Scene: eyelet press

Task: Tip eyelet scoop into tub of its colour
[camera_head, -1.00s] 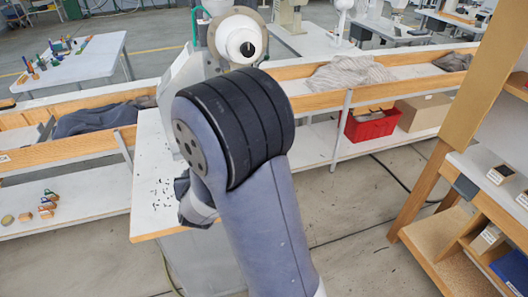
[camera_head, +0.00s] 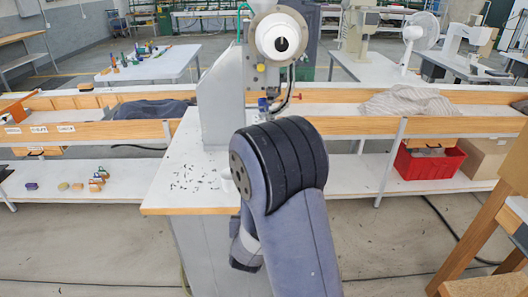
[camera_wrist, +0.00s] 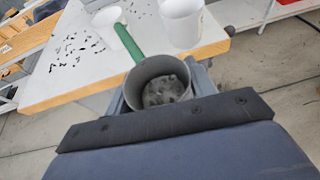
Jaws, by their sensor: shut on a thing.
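In the wrist view a scoop (camera_wrist: 160,105) has a round grey cup and a green handle (camera_wrist: 129,42) that points away up and left. Small grey eyelets lie inside the cup, which looks roughly upright. My gripper (camera_wrist: 160,92) is shut on the scoop, with a finger on each side of the cup. Beyond it, two white tubs (camera_wrist: 181,24) (camera_wrist: 107,22) stand on the white table; no colour mark on them is clear. In the head view my arm hides the gripper and scoop, and part of a white tub (camera_head: 227,182) shows beside the arm.
The white table (camera_head: 180,198) has a wooden edge and scattered dark bits. A large grey press (camera_head: 222,100) stands on it. A shelf unit with wooden rails (camera_head: 390,125) runs behind, with a red crate (camera_head: 428,163). A wooden rack (camera_head: 490,225) stands at right.

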